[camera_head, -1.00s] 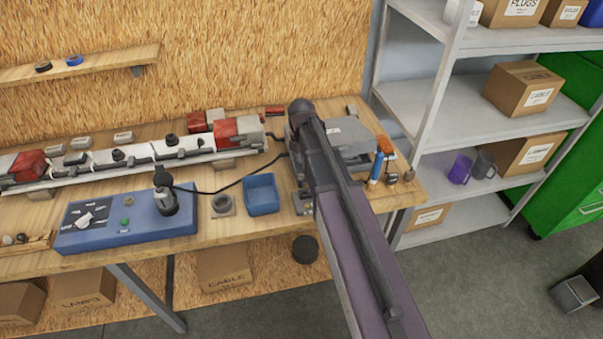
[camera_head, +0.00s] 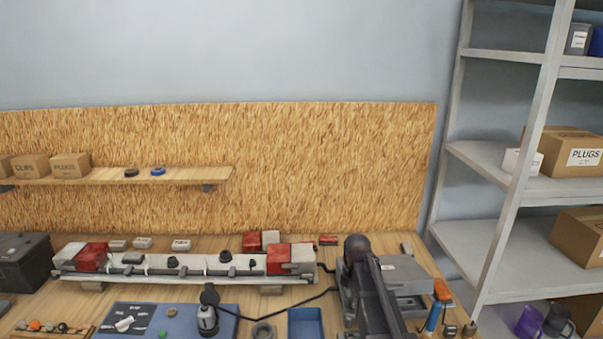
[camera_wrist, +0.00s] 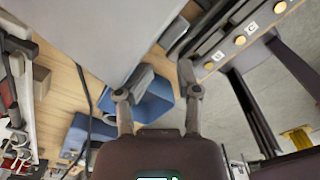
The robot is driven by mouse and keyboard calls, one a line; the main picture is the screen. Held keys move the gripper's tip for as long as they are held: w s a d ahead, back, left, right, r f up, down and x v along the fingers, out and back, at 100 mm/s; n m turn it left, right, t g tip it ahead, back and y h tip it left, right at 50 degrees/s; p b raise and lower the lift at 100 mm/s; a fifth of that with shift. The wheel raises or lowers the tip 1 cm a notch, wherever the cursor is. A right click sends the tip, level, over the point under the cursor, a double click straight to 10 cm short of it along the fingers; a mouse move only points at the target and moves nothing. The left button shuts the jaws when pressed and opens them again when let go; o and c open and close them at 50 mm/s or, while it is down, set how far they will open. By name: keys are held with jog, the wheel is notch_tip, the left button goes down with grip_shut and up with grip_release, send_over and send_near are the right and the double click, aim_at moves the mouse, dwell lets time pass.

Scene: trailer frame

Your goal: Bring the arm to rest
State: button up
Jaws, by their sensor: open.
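My arm (camera_head: 376,300) rises from the bottom right of the head view, with its dark rounded joint in front of the grey box on the bench. My gripper is not visible in the head view. In the wrist view my gripper (camera_wrist: 160,84) has its two fingers apart, with nothing held between them. The blue bin (camera_wrist: 152,108) shows behind and between the fingers, apart from them as far as I can tell. The bin also shows at the bottom edge of the head view (camera_head: 305,324).
The trailer frame (camera_head: 170,267) with red end lamps lies along the wooden bench. A blue tester box (camera_head: 172,322) with a black cable stands before it. The grey box (camera_head: 405,274) is beside my arm. Grey shelves (camera_head: 490,160) with boxes stand at right.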

jog(key=shift+r+p, duration=2.45)
jog(key=shift+r, duration=0.15)
jog(key=s+f+m+b, duration=0.2)
jog(key=s+m, duration=0.6)
jog(key=m, duration=0.5)
jog(key=s+f+m+b, duration=0.3)
jog(key=s+m, duration=0.5)
jog(key=m, duration=0.4)
jog(key=shift+s+a+f+m+b, duration=0.2)
jog(key=shift+s+f+m+b, duration=0.1)
jog(key=shift+s+m, duration=0.1)
